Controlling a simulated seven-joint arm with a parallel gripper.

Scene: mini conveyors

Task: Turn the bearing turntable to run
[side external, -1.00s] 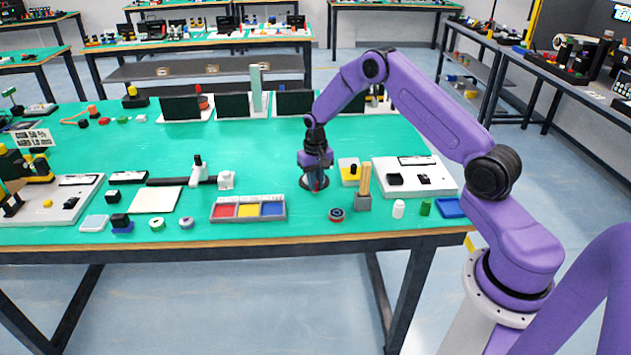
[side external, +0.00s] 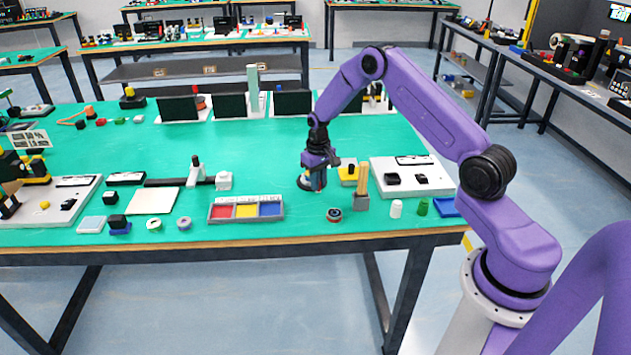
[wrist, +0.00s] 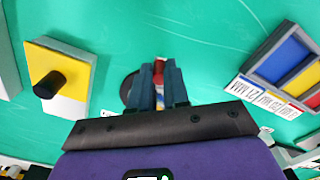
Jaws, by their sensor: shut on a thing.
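The bearing turntable (side external: 303,184) is a dark round disc on the green bench, mostly hidden under my gripper (side external: 317,186) in the side view. In the wrist view part of its dark rim (wrist: 127,88) shows to the left of my fingers. My gripper (wrist: 159,78) points down with its two fingers close together, shut on a small red part of the turntable (wrist: 160,62). The fingers cover most of that part. I cannot read any run mark on the turntable.
A tray with red, yellow and blue compartments (side external: 246,200) lies left of the turntable. A yellow and white block with a black knob (side external: 349,171) and a grey holder with wooden sticks (side external: 361,200) stand close on the right. A small round part (side external: 334,214) lies in front.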

